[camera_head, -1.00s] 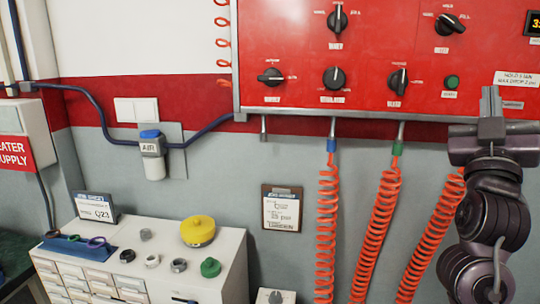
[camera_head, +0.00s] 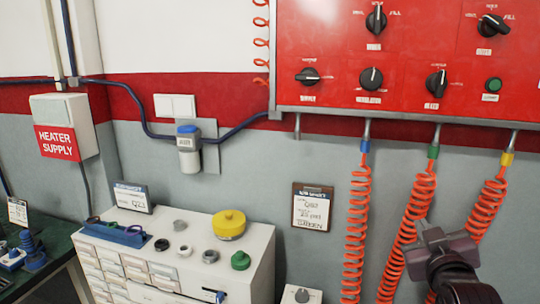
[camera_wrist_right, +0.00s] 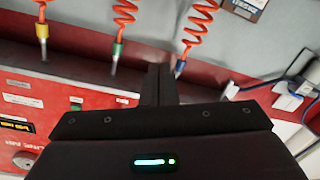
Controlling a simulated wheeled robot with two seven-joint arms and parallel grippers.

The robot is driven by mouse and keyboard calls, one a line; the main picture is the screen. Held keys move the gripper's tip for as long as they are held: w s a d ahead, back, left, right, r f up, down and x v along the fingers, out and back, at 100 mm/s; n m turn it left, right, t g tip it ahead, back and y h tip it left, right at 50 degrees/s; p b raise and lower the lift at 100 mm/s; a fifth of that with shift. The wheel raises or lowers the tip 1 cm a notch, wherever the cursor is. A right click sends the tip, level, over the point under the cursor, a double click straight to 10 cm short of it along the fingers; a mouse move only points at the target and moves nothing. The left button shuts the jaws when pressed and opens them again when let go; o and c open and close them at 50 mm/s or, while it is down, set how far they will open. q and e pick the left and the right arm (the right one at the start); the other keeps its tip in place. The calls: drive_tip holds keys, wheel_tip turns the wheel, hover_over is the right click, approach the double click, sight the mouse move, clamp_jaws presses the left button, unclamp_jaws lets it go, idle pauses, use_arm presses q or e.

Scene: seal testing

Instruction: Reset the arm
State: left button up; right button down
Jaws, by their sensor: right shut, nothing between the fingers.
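My right gripper (camera_head: 432,238) is in the lower right of the head view, in front of the orange coiled hoses. Its fingers are shut with nothing between them. In the right wrist view the closed fingers (camera_wrist_right: 159,82) stick up in the middle, with the red panel (camera_wrist_right: 60,120) and the hoses beyond them, apart from the fingers. Most of my right arm is cut off by the bottom edge of the head view. My left gripper is not in view.
The red control panel (camera_head: 405,55) hangs on the wall with orange hoses (camera_head: 357,220) below. A white drawer cabinet (camera_head: 255,245) carries a yellow round part (camera_head: 229,224), a green part (camera_head: 240,260) and several small fittings. A clipboard (camera_head: 312,206) hangs between cabinet and hoses.

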drive_tip(key=s+a+f+g+y, duration=0.2)
drive_tip(key=s+a+f+g, duration=0.1)
drive_tip(key=f, duration=0.6)
drive_tip(key=s+a+f+g+y, duration=0.1)
drive_tip(key=s+a+f+g, duration=0.25)
drive_tip(key=f, duration=0.55)
drive_tip(key=s+a+f+g+y, duration=0.1)
drive_tip(key=s+a+f+g, duration=0.2)
drive_tip(key=s+f, duration=0.3)
drive_tip(key=s+a+f+g, duration=0.25)
drive_tip(key=s+f, duration=0.25)
drive_tip(key=s, duration=0.3)
drive_tip(key=s+f+g+b, duration=0.1)
drive_tip(key=s+f+b, duration=0.1)
drive_tip(key=f, duration=1.6)
drive_tip(key=s+f+g+b, duration=0.2)
drive_tip(key=f, duration=1.6)
drive_tip(key=s+d+f+b, duration=0.1)
drive_tip(key=s+f, duration=0.8)
drive_tip(key=s+d+f, duration=0.2)
drive_tip(key=s+f, duration=0.7)
drive_tip(key=shift+s+d+f+n+g+b, duration=0.15)
drive_tip(key=shift+s+d+n+g+b, duration=0.15)
drive_tip(key=shift+g+b, duration=0.1)
